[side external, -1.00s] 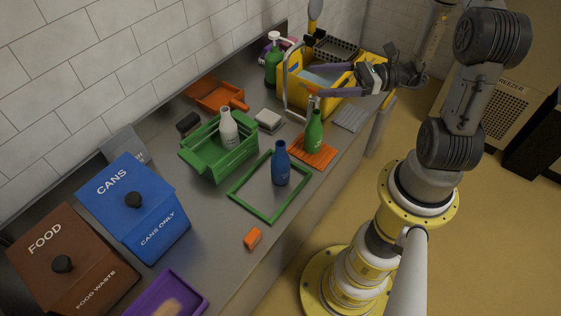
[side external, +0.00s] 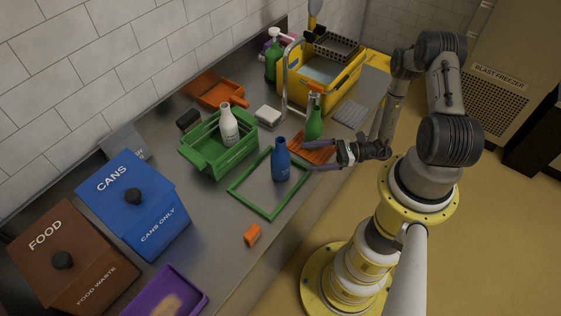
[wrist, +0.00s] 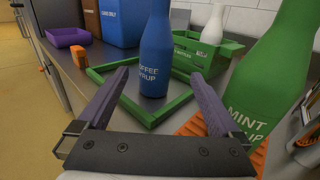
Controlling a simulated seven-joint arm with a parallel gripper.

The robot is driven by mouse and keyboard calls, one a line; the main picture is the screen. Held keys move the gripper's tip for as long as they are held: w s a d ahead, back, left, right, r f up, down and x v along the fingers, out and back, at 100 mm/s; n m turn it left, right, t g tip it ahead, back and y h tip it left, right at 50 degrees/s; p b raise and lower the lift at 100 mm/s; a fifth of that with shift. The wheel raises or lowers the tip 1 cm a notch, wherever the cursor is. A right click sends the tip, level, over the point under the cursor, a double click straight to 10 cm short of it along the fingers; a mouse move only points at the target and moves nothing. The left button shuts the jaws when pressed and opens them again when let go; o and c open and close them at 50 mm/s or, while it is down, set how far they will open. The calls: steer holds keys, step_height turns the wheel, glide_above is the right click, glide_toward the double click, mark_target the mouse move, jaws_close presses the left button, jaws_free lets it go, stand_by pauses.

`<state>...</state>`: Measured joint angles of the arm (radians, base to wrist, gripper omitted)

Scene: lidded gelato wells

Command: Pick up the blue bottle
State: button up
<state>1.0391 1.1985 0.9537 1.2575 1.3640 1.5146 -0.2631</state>
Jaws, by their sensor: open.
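The blue bottle (side external: 281,163) stands upright inside a green square frame (side external: 240,204) on the counter. In the wrist view the blue bottle (wrist: 155,55) reads "coffee syrup" and stands ahead of the gap between my fingers. My gripper (side external: 312,156) is open and empty, with its purple fingers pointing at the bottle from the right. In the wrist view my gripper (wrist: 160,88) has its fingers spread wide, and the bottle appears beyond their tips, not gripped. The green frame (wrist: 148,120) also shows there, partly behind the fingers.
A green "mint" bottle (side external: 314,124) stands on an orange mat (side external: 325,156) close beside my gripper; it looms at right in the wrist view (wrist: 255,95). A green crate (side external: 218,160) holds a white bottle (side external: 228,128). An orange block (side external: 253,236) lies near the counter's front edge.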

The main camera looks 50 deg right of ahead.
mark_target(287, 159)
steer(key=x, duration=0.8)
steer(key=shift+a, duration=0.1)
steer(key=shift+x, duration=2.6)
steer(key=shift+s+a, duration=0.15)
steer(key=shift+c, duration=0.3)
steer(key=c, duration=1.3)
steer(key=shift+o, duration=0.2)
steer(key=shift+r, duration=0.1)
